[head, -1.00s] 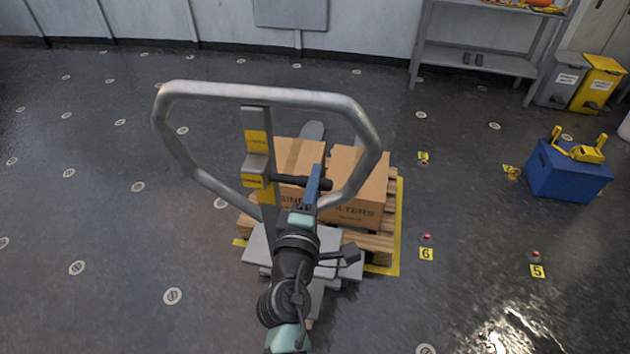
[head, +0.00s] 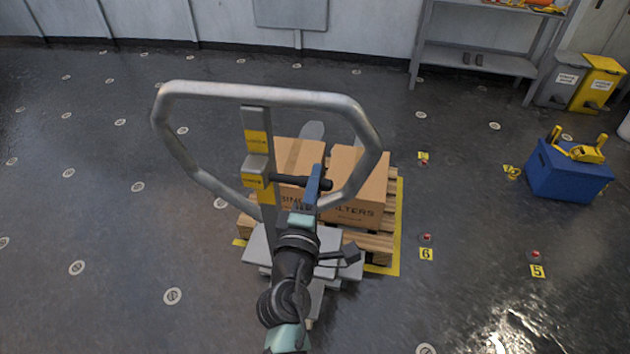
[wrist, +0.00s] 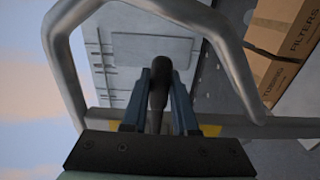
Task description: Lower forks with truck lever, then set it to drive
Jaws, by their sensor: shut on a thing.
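The pallet truck's handle loop (head: 268,95) stands over its grey shaft with yellow labels (head: 256,141). A black lever (head: 301,182) sticks out to the right from the shaft, inside the loop. My gripper (head: 313,184) is shut on this lever near its outer end. In the wrist view the lever (wrist: 158,82) runs between the two blue fingers of my gripper (wrist: 158,95). The truck's grey body (head: 258,249) is below, partly hidden by my arm. The forks are mostly hidden under the load.
A wooden pallet (head: 383,241) with cardboard boxes (head: 362,182) sits in front of the truck inside a yellow floor marking (head: 400,230). A blue crate (head: 566,172) stands right, a shelf (head: 478,62) at the back. Open floor lies left.

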